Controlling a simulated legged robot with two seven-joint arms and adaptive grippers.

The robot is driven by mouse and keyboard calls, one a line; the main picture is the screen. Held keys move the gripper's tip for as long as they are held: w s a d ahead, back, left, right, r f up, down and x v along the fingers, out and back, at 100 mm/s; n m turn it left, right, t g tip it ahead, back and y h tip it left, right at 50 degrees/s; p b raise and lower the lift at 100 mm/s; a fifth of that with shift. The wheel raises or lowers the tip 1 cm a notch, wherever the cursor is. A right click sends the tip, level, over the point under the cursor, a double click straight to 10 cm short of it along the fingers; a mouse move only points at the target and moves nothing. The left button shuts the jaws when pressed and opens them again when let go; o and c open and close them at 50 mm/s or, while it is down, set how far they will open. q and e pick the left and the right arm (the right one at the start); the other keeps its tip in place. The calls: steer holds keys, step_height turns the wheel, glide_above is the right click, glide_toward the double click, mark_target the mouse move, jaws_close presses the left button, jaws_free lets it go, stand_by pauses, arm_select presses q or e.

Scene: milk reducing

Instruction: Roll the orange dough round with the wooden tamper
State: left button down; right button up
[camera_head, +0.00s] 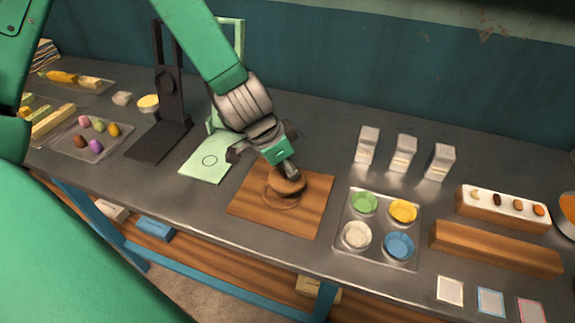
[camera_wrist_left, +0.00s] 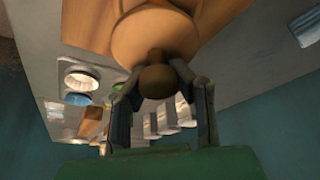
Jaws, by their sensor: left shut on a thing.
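The wooden tamper (camera_head: 290,186) stands over the brown wooden board (camera_head: 318,220) near the middle of the table. My left gripper (camera_head: 287,168) is shut on its knob from above. In the left wrist view the knob (camera_wrist_left: 157,80) sits between the two fingers, with the tamper's broad round disc (camera_wrist_left: 150,38) beyond it. A thin round outline shows on the board around the disc. I cannot make out the orange dough clearly; the tamper hides the spot under it. I cannot tell whether the disc touches anything below. My right gripper is out of view.
A metal tray (camera_head: 348,208) with several coloured cups stands right of the board. White cartons (camera_head: 403,155) stand behind it. A pale green press (camera_head: 208,160) and a black press (camera_head: 160,140) stand left of the board. Wooden blocks (camera_head: 490,250) lie at right.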

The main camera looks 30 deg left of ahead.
arm_select(q)
steer(key=shift+f, duration=0.1)
steer(key=shift+a, duration=0.45)
steer(key=shift+a+f, duration=0.15)
steer(key=shift+a, duration=0.55)
steer(key=shift+d, duration=0.85)
steer(key=shift+d+f, duration=0.1)
steer(key=shift+d, duration=0.05)
steer(key=shift+a+f, duration=0.1)
steer(key=shift+a, duration=0.1)
steer(key=shift+a+f, duration=0.1)
steer(key=shift+a, duration=0.35)
steer(key=shift+s+a, duration=0.1)
steer(key=shift+a, duration=0.05)
steer(key=shift+s+d, duration=0.2)
steer(key=shift+d, duration=0.25)
steer(key=shift+w+d, duration=0.1)
steer(key=shift+d, duration=0.55)
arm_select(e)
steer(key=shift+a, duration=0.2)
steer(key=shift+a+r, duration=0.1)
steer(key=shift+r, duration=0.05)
